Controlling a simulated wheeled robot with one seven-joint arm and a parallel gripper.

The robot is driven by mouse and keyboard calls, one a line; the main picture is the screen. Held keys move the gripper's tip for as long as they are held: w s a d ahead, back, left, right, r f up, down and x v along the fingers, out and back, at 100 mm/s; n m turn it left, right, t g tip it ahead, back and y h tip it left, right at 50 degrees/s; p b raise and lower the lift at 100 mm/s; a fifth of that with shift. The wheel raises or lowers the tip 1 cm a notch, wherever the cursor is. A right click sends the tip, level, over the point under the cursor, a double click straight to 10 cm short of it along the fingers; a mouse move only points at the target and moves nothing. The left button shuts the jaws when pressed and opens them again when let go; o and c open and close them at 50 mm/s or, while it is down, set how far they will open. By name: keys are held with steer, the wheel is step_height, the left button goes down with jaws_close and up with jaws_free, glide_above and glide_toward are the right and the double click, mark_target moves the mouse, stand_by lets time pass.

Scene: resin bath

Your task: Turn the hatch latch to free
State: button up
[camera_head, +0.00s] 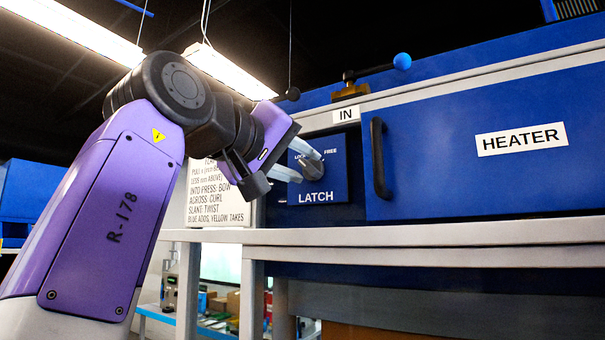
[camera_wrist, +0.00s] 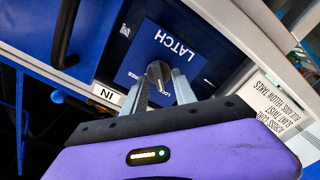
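The latch is a grey knob (camera_head: 313,168) on a blue panel (camera_head: 325,190) marked LATCH. A FREE label sits above it to the right, and another label, partly hidden by a finger, above it to the left. My gripper (camera_head: 298,168) reaches in from the left, its two pale fingers apart, one above and one below the knob. In the wrist view the knob (camera_wrist: 158,74) shows between the fingertips (camera_wrist: 160,82). I see no clear grip on it. Which way the knob points is hard to tell.
Right of the panel is a blue HEATER door (camera_head: 480,140) with a dark vertical handle (camera_head: 380,158). A blue-ended lever (camera_head: 402,62) sits above the IN label (camera_head: 346,115). A written notice (camera_head: 215,190) stands left, behind my arm. A pale rail (camera_head: 430,236) runs below.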

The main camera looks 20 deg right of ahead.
steer(key=shift+c, duration=0.4)
jaws_close()
steer(key=shift+d+r+m+p, duration=0.1)
steer(key=shift+m+p, duration=0.2)
steer(key=shift+m, duration=0.1)
steer(key=shift+m+p, duration=0.6)
steer(key=shift+m, duration=0.4)
steer(key=m+p, duration=0.1)
steer(key=m, duration=0.2)
steer(key=shift+s+m, duration=0.1)
steer(key=shift+m, duration=0.2)
steer(key=m+p, duration=0.1)
steer(key=m, duration=0.4)
steer(key=shift+s, duration=0.1)
steer(key=m, duration=0.6)
steer(key=shift+d, duration=0.15)
steer(key=shift+s+m, duration=0.1)
steer(key=shift+m, duration=0.3)
